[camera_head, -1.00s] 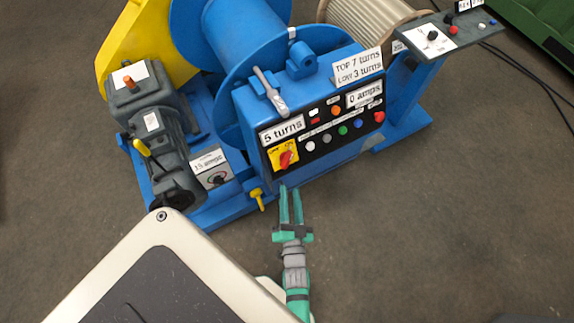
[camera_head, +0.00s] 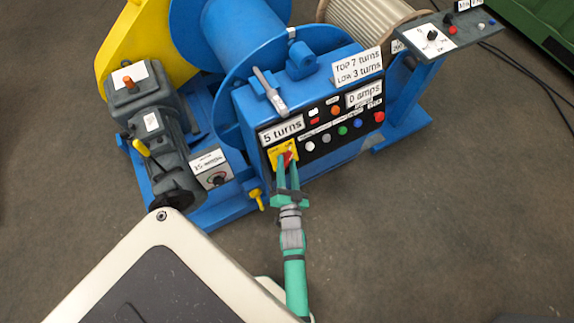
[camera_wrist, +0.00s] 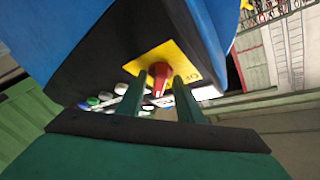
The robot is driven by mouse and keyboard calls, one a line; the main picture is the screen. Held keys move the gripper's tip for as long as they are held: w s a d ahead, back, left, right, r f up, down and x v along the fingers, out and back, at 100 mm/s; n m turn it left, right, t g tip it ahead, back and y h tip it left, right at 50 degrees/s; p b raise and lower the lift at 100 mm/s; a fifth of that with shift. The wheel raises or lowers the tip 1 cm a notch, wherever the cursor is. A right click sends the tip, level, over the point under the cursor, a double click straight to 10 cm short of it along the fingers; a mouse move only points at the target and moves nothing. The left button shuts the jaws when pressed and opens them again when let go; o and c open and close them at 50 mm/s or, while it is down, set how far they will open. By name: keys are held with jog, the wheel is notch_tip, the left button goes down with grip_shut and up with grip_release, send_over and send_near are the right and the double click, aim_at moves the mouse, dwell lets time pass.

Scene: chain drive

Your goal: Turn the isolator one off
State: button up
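The isolator is a red rotary handle (camera_wrist: 159,78) on a yellow plate (camera_wrist: 178,55), at the lower left of the black panel on the blue winch cabinet. In the head view the yellow plate (camera_head: 274,158) is partly covered by my fingers. My gripper (camera_head: 287,163) points up at the plate with its green fingers apart. In the wrist view the two fingers (camera_wrist: 160,80) stand on either side of the red handle. I cannot tell whether they touch it. Most of the handle is hidden in the head view.
Coloured buttons (camera_head: 343,130) run along the panel right of the isolator. A yellow lever (camera_head: 257,198) hangs below the cabinet's left corner. A grey motor (camera_head: 147,105) and a small dial box (camera_head: 212,168) stand to the left. The floor in front right is clear.

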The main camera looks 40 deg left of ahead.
grip_shut()
